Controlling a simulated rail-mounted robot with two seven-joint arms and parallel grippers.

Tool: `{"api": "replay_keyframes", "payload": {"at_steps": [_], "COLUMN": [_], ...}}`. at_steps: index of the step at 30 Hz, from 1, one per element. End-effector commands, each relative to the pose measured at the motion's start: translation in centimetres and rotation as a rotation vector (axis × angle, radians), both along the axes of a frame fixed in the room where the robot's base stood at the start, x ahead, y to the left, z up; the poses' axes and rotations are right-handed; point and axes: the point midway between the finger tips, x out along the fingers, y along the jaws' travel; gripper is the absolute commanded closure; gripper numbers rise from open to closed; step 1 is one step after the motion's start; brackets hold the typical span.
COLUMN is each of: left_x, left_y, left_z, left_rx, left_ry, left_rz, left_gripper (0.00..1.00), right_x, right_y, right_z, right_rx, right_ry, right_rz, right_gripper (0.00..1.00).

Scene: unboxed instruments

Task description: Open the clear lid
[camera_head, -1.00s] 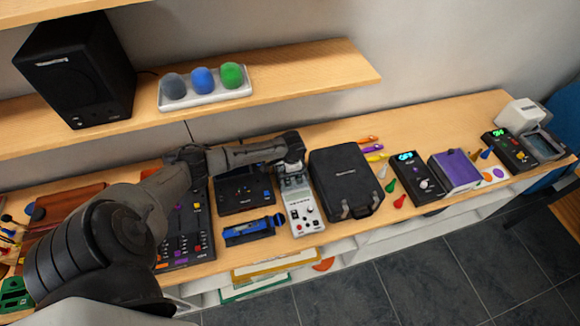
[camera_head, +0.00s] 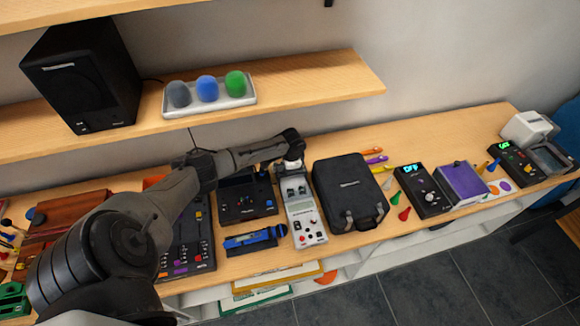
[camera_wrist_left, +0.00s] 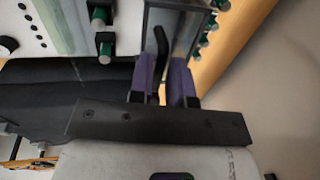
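A pale grey and white device (camera_head: 306,222) with red and black knobs stands on the bench between the blue tool and the black case. The clear lid (camera_wrist_left: 178,20) shows in the left wrist view as a see-through panel with a dark curved bar at the top. My left gripper (camera_head: 294,166) is over the rear end of this device. In the left wrist view its two purple-padded fingers (camera_wrist_left: 164,82) are apart, with the end of the dark bar in or just beyond the gap. I cannot tell whether they touch it. My right gripper is in no view.
A black case (camera_head: 347,187) stands close right of the device. A dark console (camera_head: 247,197) and a blue tool (camera_head: 254,240) lie to its left. A wooden shelf (camera_head: 310,82) overhangs behind my arm. Green and white connectors (camera_wrist_left: 104,45) stand near the left fingers.

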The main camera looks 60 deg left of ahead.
Motion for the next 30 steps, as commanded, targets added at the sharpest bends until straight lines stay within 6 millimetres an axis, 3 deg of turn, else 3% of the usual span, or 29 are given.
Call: {"api": "replay_keyframes", "payload": {"at_steps": [6,16,30], "left_x": [0.0,0.0,-0.4], "left_y": [0.0,-0.1,-1.7], "left_z": [0.0,0.6,8.9], "left_rx": [-0.001,0.000,0.002], "left_ry": [0.000,0.000,-0.001], "left_rz": [0.001,0.002,0.000], "left_gripper": [0.63,0.63,0.63], "right_x": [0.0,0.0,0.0], "right_y": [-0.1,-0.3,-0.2], "right_z": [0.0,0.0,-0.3], "right_rx": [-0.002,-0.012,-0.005], "right_ry": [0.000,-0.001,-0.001], "right_rz": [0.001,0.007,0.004], "right_gripper": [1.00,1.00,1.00]}}
